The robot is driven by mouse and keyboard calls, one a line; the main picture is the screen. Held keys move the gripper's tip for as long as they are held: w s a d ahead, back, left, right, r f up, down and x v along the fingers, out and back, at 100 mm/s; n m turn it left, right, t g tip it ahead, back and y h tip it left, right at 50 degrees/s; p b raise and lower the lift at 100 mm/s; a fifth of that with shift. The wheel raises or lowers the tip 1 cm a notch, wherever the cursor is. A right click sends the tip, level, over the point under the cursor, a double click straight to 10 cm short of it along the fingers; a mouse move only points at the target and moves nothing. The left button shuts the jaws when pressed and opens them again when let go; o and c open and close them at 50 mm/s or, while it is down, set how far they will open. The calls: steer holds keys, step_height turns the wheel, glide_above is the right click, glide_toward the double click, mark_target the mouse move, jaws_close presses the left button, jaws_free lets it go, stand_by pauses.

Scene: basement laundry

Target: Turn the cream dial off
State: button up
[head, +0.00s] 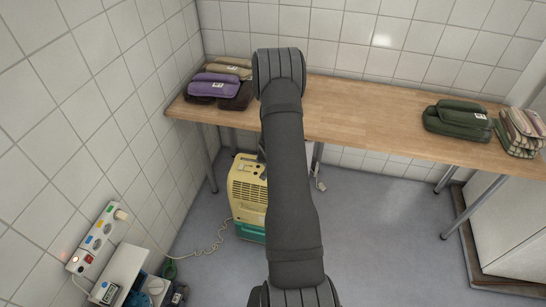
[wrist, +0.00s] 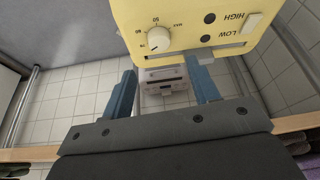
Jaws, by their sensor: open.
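The cream dial (wrist: 157,39) is a round knob on the yellow panel of a dehumidifier-like unit (wrist: 215,12), with small numbers and a MAX mark around it. Its pointer setting is too small to read surely. The unit also shows in the head view, yellow above and green at its base (head: 245,192), on the floor partly behind my arm. My gripper (wrist: 161,66) is open and empty, its two blue fingers spread just below the dial in the wrist view. It appears apart from the dial. In the head view my arm hides most of the gripper.
The wooden table (head: 365,110) stands over the floor behind the unit, with purple folded cloths (head: 215,85) at left and green ones (head: 457,120) at right. A power strip (head: 97,238) is on the left wall, with a cord curling to the unit.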

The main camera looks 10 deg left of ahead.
steer(key=v, duration=0.8)
steer(key=shift+s+r, duration=0.2)
steer(key=shift+r, duration=0.15)
steer(key=shift+a, duration=0.1)
steer(key=w+f+m, duration=0.1)
steer(key=w+f, duration=0.1)
steer(key=f, duration=0.3)
steer(key=w+f+m+h, duration=0.1)
steer(key=w+f+m, duration=0.1)
steer(key=f, duration=0.3)
steer(key=w+f+m, duration=0.1)
steer(key=w+f, duration=0.1)
steer(key=f, duration=0.4)
steer(key=shift+w+a+h, duration=0.35)
steer(key=shift+a+h, duration=0.05)
steer(key=c, duration=1)
